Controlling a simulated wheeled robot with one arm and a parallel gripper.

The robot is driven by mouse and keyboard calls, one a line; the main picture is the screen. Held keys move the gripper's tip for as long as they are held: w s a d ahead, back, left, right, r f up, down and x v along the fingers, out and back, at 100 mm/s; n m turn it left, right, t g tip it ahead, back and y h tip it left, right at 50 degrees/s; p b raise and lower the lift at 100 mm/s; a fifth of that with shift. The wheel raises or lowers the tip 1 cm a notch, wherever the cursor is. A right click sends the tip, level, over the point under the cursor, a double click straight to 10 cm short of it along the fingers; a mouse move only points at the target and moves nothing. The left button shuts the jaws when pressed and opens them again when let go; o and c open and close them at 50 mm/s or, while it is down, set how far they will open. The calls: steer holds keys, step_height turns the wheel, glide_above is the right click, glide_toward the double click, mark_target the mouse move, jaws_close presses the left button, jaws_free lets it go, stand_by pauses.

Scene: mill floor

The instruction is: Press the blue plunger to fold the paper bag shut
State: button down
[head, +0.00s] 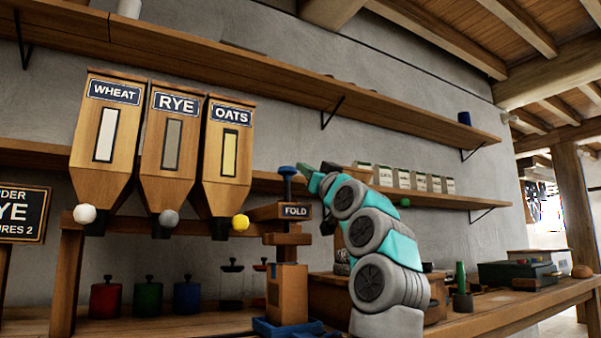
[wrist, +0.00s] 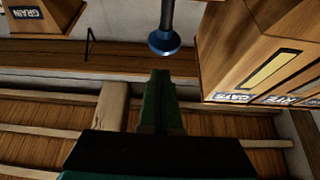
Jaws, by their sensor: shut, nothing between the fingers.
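The blue plunger (head: 287,171) stands raised on its dark rod above the wooden folding station marked FOLD (head: 295,211). In the wrist view the plunger's round blue knob (wrist: 164,42) shows upside down, just beyond my fingertips. A brown paper bag (head: 288,295) stands upright under the station's head, on a blue base; its top is hidden by the station. My gripper (head: 302,169) is shut and empty, just right of the knob at about its height. In the wrist view my gripper's dark green fingers (wrist: 160,73) are together, with a small visible gap to the knob.
Wheat, rye and oats hoppers (head: 228,155) hang close left of the station. Red, green and blue canisters (head: 187,295) stand on the bench below. A long shelf (head: 270,78) runs above. A green case (head: 518,273) stands on the bench at right.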

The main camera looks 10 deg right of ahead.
steer(key=shift+b+v, duration=0.45)
steer(key=shift+v, duration=2.2)
